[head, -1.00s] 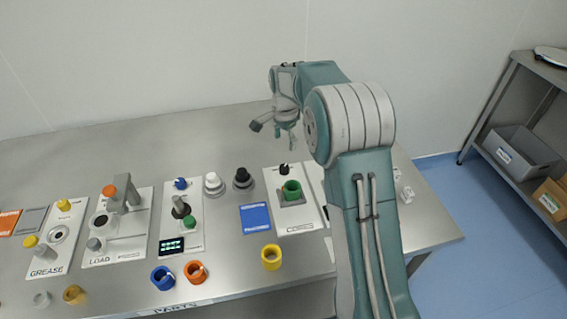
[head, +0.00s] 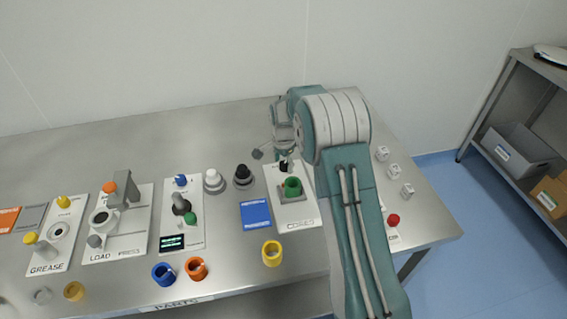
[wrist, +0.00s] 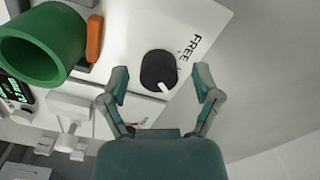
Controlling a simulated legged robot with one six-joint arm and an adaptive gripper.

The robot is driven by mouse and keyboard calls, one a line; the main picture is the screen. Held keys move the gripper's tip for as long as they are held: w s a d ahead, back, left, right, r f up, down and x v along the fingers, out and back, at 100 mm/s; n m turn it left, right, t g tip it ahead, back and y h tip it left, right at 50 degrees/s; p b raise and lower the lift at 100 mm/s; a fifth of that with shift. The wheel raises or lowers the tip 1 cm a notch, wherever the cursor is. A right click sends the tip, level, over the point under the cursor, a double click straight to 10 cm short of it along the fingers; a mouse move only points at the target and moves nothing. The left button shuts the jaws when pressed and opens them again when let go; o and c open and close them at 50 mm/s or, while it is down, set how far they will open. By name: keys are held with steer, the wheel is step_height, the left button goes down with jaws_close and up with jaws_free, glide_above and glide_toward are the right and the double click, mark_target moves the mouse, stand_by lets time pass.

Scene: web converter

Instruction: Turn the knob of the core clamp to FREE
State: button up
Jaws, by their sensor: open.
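The core clamp's black knob (wrist: 157,68) shows in the wrist view on a white panel (wrist: 215,20). Its white pointer mark is on its lower right side in that view, turned away from the printed word FREE (wrist: 189,48) at its upper right. My gripper (wrist: 161,76) is open, with one finger on either side of the knob in the picture; I cannot tell whether they touch it. In the head view my gripper (head: 285,160) is over the back of the CORES panel (head: 300,218), hiding part of the knob.
A green cup (wrist: 42,40) stands close to the knob, with an orange part (wrist: 94,38) between them. A red button (head: 393,220) is right of my arm.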

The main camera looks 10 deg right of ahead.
jaws_close()
steer(key=shift+n, duration=0.4)
steer(key=n, duration=0.7)
steer(key=shift+d+n, duration=0.1)
steer(key=shift+n, duration=0.2)
steer(key=n, duration=0.3)
steer(key=shift+n, duration=0.3)
steer(key=shift+r+n, duration=0.1)
steer(key=shift+n, duration=1.8)
steer(key=shift+w, duration=0.1)
